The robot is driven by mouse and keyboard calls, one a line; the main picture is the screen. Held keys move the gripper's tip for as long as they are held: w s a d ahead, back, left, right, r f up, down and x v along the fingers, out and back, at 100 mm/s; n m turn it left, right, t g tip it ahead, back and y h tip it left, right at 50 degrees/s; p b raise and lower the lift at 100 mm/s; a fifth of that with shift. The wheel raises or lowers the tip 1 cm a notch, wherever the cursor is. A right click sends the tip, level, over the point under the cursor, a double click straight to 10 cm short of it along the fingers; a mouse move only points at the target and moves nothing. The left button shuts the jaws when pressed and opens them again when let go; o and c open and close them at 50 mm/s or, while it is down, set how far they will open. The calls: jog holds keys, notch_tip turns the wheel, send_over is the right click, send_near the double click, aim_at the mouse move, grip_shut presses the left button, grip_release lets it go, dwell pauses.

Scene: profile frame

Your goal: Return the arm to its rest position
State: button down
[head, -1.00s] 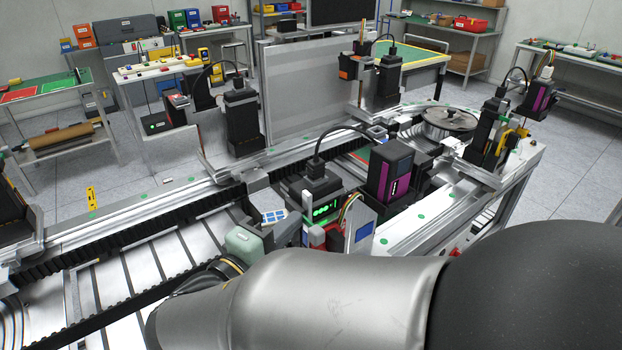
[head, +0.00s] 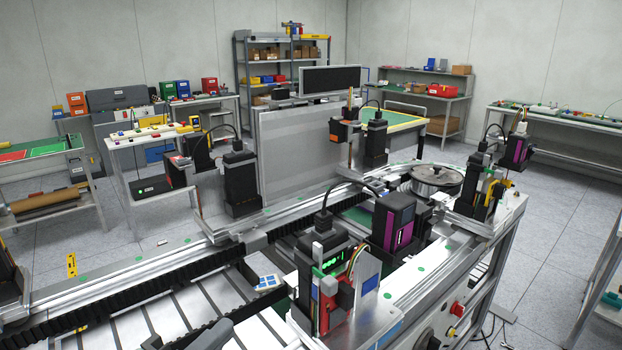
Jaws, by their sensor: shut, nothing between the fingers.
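My arm's large silver and black links are out of the head view now.
A profile-frame line with a slatted conveyor (head: 150,325) and black cable chain (head: 130,292) fills the foreground. A module with a green display (head: 328,262) and a purple-black unit (head: 395,222) stand on it. A grey panel (head: 290,160) rises behind. Open floor (head: 570,230) lies right.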

jog(key=w+d+f+m+g, duration=0.1)
jog(key=d+f+g, duration=0.25)
jog(key=d, duration=0.25)
jog(key=w+d+f+m+g+h, duration=0.1)
jog(key=d+f+g, duration=0.1)
jog(key=d+g, duration=0.3)
jog(key=w+d+f+m+g, duration=0.1)
jog(key=d+f+g, duration=0.15)
jog(key=d, duration=0.45)
jog(key=s+d+f+m+g+y, duration=0.4)
jog(key=s+d+f+m+y, duration=0.1)
jog(key=d+f+m+y, duration=0.3)
jog(key=shift+d+f+m+y, duration=0.4)
jog(key=shift+f+y, duration=0.2)
jog(key=shift+y, duration=0.5)
jog(key=shift+s, duration=0.15)
dwell(1.4)
